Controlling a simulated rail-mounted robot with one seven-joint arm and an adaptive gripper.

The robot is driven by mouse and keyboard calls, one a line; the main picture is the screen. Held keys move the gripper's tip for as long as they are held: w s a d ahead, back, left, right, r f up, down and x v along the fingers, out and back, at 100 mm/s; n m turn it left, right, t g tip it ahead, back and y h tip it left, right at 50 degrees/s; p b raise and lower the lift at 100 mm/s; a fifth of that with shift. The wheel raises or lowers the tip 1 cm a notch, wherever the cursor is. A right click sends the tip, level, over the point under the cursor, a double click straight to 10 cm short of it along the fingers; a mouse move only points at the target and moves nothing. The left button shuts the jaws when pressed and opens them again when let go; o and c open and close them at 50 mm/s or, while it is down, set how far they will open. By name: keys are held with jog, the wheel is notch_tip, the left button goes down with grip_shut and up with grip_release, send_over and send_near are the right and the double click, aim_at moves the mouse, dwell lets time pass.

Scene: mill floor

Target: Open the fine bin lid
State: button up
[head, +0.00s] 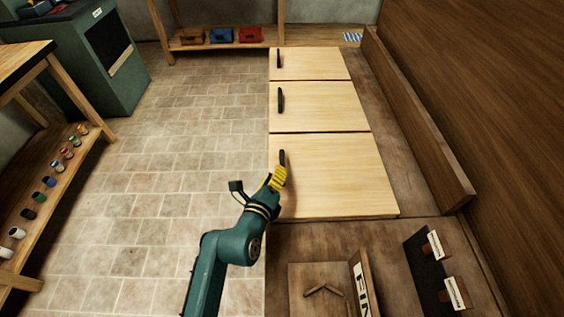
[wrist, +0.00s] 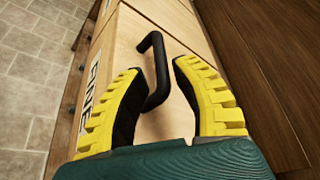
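The fine bin lid (head: 345,180) is the nearest of three pale wooden lids in the head view and lies flat and closed. In the wrist view the lid (wrist: 185,120) lies beyond my fingers, and the bin's front bears a label reading FINE (wrist: 88,90). The lid's black bar handle (wrist: 157,60) also shows in the head view (head: 282,157). My gripper (wrist: 156,72) has its yellow-backed fingers apart, one on each side of the handle. I cannot tell whether either finger touches it. In the head view my gripper (head: 278,178) is at the lid's left edge.
Two more closed lids, the middle lid (head: 320,105) and the far lid (head: 310,64), lie beyond. A raised wooden board (head: 418,120) runs along the right. A tray (head: 300,275) with small wooden pieces is at the front. The tiled floor (head: 175,150) on the left is clear.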

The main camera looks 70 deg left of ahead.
aim_at(282, 160)
jog(key=x, duration=0.6)
jog(key=shift+w+a+f+b, duration=0.1)
jog(key=shift+b, duration=0.2)
grip_shut()
